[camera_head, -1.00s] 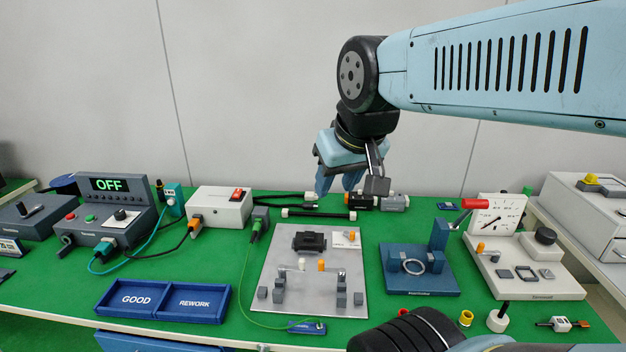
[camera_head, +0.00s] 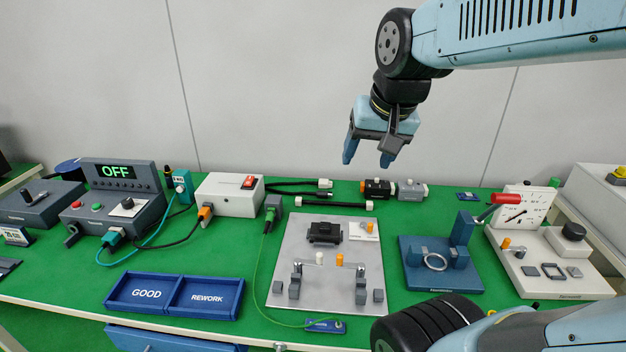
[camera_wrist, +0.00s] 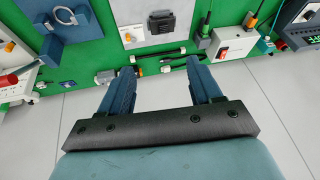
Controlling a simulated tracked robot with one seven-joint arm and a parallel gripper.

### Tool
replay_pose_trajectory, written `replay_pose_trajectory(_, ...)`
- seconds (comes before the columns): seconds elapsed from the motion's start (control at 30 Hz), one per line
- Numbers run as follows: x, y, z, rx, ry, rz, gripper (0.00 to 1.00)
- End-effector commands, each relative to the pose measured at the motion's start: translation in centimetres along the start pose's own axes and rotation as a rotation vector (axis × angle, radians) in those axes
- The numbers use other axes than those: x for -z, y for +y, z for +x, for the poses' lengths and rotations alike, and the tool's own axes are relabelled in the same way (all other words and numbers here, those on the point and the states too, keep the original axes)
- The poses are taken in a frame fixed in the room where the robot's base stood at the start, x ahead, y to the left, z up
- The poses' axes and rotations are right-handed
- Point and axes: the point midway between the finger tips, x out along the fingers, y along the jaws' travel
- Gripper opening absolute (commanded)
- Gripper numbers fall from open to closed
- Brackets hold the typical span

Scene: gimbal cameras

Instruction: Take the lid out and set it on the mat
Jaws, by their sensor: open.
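No part shows plainly as the lid. A black block (camera_head: 324,232) sits on the grey plate (camera_head: 300,240) at the middle of the bench; it also shows in the wrist view (camera_wrist: 161,22). I cannot tell whether it is the lid. The green mat (camera_head: 220,255) covers the bench top. My gripper (camera_head: 368,160) is open and empty, with its fingers apart, high above the back of the bench and against the wall in the head view. In the wrist view the gripper (camera_wrist: 160,66) has nothing between its fingers.
A blue fixture with a ring (camera_head: 435,284) and a gauge stand (camera_head: 560,285) stand right of the plate. Blue GOOD and REWORK trays (camera_head: 172,309) lie at the front left. Black and grey cylinders (camera_head: 377,188) and cables lie behind the plate. Green surface is bare left of the plate.

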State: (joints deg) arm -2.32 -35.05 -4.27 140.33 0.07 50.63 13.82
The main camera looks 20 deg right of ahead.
Motion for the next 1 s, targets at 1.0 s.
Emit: replay_pose_trajectory(1.0, 11.2, -3.4, 22.3, -0.365, -0.206, 1.487, 0.64)
